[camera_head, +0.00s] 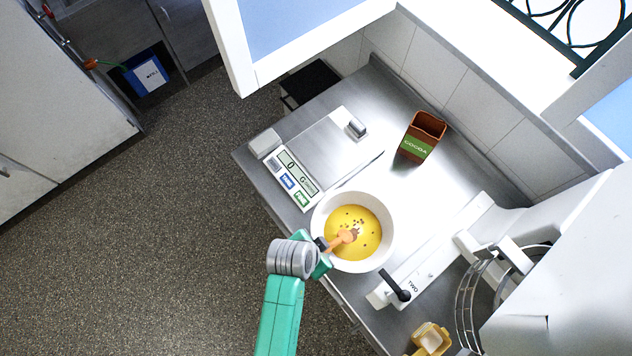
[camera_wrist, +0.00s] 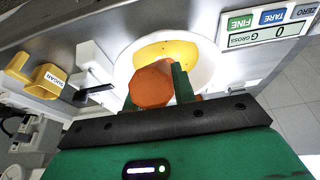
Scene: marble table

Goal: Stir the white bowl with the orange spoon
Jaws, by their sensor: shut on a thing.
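The white bowl (camera_head: 317,222) stands on the metal counter and holds a yellow mixture with brown bits on it. My gripper (camera_head: 326,247) is at the bowl's left rim, shut on the orange spoon (camera_head: 343,237). The spoon reaches over the rim, its far end at the yellow mixture near the brown bits. In the wrist view the spoon (camera_wrist: 152,86) sits between my green fingers (camera_wrist: 157,88), in front of the bowl (camera_wrist: 204,62). The spoon's tip is hidden there, so its depth in the mixture cannot be told.
A scale (camera_head: 325,150) stands behind the bowl to the left. A brown cocoa box (camera_head: 418,148) is at the back. A white mixer with a wire guard (camera_head: 470,300) is at the right. A yellow sugar container (camera_head: 430,338) is at the front right.

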